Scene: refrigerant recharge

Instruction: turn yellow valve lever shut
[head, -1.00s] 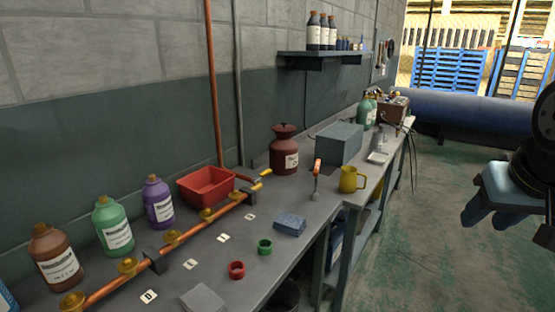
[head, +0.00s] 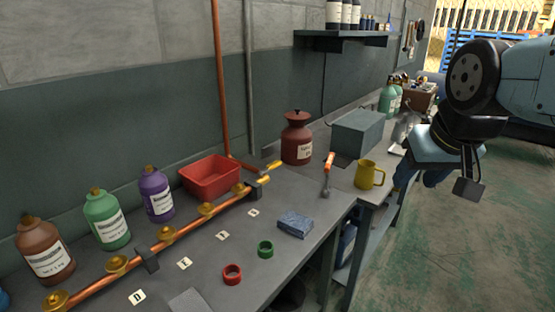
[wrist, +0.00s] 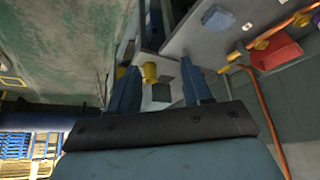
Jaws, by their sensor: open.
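The yellow valve lever (head: 273,165) is at the far end of the copper pipe (head: 185,235), beside the red bin. In the wrist view a yellow piece, which looks like the lever (wrist: 228,69), shows at the pipe's end, right of my fingers. My gripper (head: 420,178) is raised at the right of the head view, apart from the lever, with its fingers pointing down. In the wrist view its two blue fingers (wrist: 161,66) are spread with nothing held between them. The lever's exact angle is too small to tell.
A red bin (head: 211,176), dark red canister (head: 296,138), orange-handled tool (head: 328,172), yellow mug (head: 369,174) and grey box (head: 357,131) surround the lever's end of the bench. Several bottles stand behind the pipe. A shelf (head: 340,40) juts from the wall.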

